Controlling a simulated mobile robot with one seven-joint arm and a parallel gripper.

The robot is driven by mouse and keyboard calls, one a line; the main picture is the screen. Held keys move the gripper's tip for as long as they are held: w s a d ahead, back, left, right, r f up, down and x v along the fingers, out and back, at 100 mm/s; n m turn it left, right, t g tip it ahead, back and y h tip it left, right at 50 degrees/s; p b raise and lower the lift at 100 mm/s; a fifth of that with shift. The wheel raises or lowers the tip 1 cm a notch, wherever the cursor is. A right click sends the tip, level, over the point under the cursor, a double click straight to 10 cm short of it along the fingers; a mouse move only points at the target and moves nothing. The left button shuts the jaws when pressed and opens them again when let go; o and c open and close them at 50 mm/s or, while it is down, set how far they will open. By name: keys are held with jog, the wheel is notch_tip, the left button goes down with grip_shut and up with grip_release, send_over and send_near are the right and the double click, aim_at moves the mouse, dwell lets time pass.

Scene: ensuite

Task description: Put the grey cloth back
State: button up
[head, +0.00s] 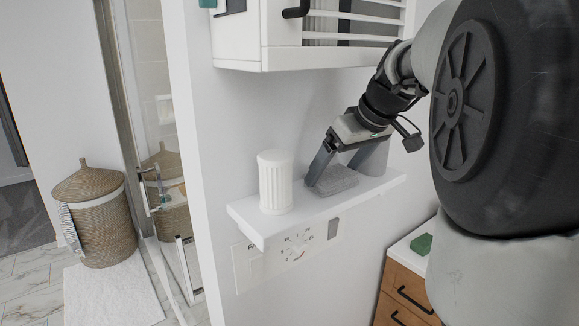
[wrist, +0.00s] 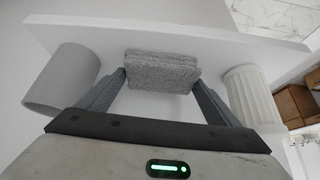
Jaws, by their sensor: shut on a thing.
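The grey cloth (head: 334,181) is a folded, textured block at the white wall shelf (head: 245,222), between a white ribbed cup and a plain grey cup. My gripper (head: 325,172) reaches down to it from the upper right. In the wrist view the cloth (wrist: 161,72) sits between the two fingertips (wrist: 160,82), which touch its sides. The gripper is shut on it. The cloth appears to rest on the shelf top; its underside is hidden, so I cannot tell for sure.
The white ribbed cup (head: 275,182) stands left of the cloth. The grey cup (wrist: 62,80) stands close on the other side, partly hidden by my gripper in the head view. A white cabinet (head: 300,50) hangs above. A wooden drawer unit (head: 400,285) stands below right.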

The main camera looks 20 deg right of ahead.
jog(key=shift+f, duration=0.15)
jog(key=o, duration=0.8)
jog(key=v, duration=1.2)
jog(key=shift+a+r, duration=0.1)
jog(key=shift+r, duration=0.15)
